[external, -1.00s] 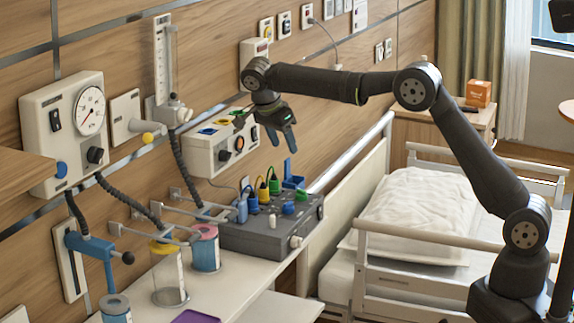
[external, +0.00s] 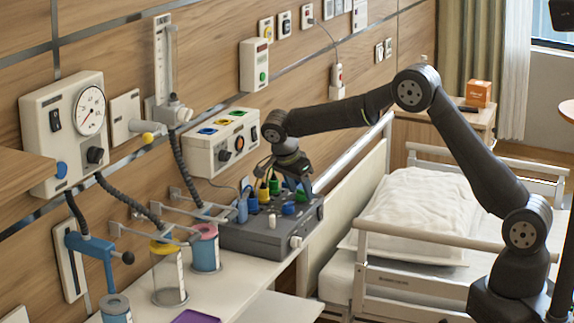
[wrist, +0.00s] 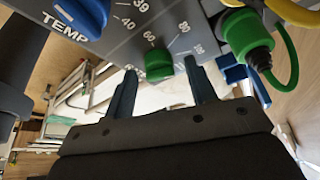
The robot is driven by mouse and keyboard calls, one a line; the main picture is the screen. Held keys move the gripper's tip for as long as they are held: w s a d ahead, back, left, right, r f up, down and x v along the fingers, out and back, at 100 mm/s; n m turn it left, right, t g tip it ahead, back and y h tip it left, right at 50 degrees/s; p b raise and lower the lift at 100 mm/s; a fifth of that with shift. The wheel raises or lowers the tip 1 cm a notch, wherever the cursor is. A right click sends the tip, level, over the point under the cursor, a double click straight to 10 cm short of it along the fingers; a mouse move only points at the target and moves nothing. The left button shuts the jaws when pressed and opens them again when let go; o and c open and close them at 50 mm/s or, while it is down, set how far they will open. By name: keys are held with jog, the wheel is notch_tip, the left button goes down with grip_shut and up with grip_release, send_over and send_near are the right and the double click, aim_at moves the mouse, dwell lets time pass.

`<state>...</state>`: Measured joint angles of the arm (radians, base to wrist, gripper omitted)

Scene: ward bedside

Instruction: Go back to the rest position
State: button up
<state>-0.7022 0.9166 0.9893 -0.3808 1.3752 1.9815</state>
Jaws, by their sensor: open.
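My gripper (external: 299,180) is low over the right back part of a grey monitor box (external: 258,240) on the bedside shelf. In the wrist view its two fingers (wrist: 158,90) are apart, with a green knob (wrist: 159,68) showing between and just beyond the tips. I cannot tell whether the fingers touch the knob. A blue knob (wrist: 82,14) marked TEMP is at the upper left of that view. A green plug (wrist: 246,36) with a green cord is to the right of the fingers. In the external view the fingers partly hide the box's back right area.
A wall unit with coloured buttons (external: 222,142) hangs behind the box. Canisters with pink (external: 205,250) and yellow (external: 168,275) rims stand left of it. The bed rail (external: 345,160) and bed with a pillow (external: 418,210) lie to the right.

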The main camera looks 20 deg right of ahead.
dwell(0.4)
jog(key=v, duration=1.7)
jog(key=x, duration=1.7)
jog(key=shift+d+f, duration=0.1)
jog(key=shift+f, duration=0.1)
jog(key=n+t, duration=0.1)
jog(key=n, duration=0.3)
jog(key=shift+s+r+y, duration=0.1)
jog(key=shift+y, duration=0.3)
jog(key=n, duration=0.2)
jog(key=n+t+y, duration=0.1)
jog(key=n, duration=0.1)
jog(key=shift+d+n+t, duration=0.15)
jog(key=shift+n+t, duration=0.15)
jog(key=shift+n, duration=0.1)
jog(key=n+y, duration=0.2)
jog(key=n, duration=0.2)
jog(key=shift+d, duration=0.1)
jog(key=shift+d+n+y, duration=0.1)
jog(key=shift+n+y, duration=0.7)
jog(key=shift+n, duration=1.4)
